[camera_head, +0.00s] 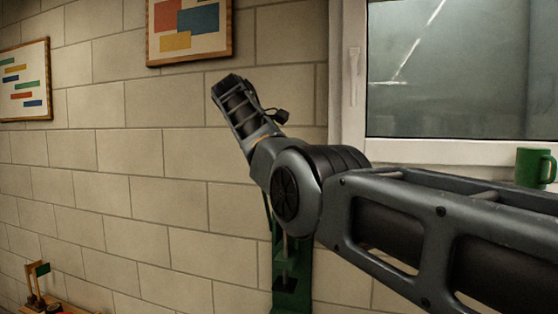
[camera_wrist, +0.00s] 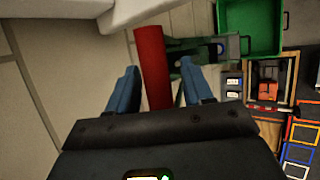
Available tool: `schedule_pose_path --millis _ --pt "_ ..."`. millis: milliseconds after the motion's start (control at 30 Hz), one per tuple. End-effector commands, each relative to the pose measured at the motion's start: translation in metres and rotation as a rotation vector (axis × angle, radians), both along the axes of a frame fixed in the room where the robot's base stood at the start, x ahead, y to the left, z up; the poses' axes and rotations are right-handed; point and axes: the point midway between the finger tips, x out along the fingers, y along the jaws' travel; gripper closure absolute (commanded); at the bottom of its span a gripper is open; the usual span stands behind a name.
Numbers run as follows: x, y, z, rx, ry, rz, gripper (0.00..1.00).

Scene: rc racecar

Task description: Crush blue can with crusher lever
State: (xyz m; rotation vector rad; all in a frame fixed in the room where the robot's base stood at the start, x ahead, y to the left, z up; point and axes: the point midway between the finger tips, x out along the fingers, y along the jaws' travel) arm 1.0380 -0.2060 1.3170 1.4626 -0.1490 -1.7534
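The green can crusher (camera_head: 292,285) is fixed to the wall, partly hidden behind my arm in the head view. In the wrist view its green frame (camera_wrist: 232,46) shows beyond my fingers. A red cylindrical handle (camera_wrist: 151,60), apparently the crusher lever's grip, stands out towards the camera. My gripper (camera_wrist: 158,66) is open, with one blue finger on each side of the red handle; I cannot tell whether either touches it. A small blue and pale round shape (camera_wrist: 209,50) inside the green frame may be the blue can's end. Its body is hidden.
A green bin (camera_wrist: 249,25) stands below, beside a wooden tray (camera_wrist: 284,70) with a red item. Coloured frames (camera_wrist: 300,135) lie nearby. A white window sill (camera_head: 440,151) with a green mug (camera_head: 534,165) is at the right.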

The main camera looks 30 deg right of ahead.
Motion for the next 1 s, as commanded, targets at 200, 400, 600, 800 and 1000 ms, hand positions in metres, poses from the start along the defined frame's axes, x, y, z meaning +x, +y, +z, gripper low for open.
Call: schedule_pose_path --millis 200,400,600,800,1000 --pt "0.0 0.0 0.001 -0.001 -0.001 0.0 0.49" --pt "0.0 0.013 0.016 -0.002 -0.002 0.002 0.49" --pt "-0.001 0.034 0.041 -0.002 -0.001 0.0 0.49" --pt "-0.001 0.048 0.057 -0.001 0.0 0.0 0.49" --pt "-0.001 0.05 0.06 0.0 -0.001 -0.001 0.49"
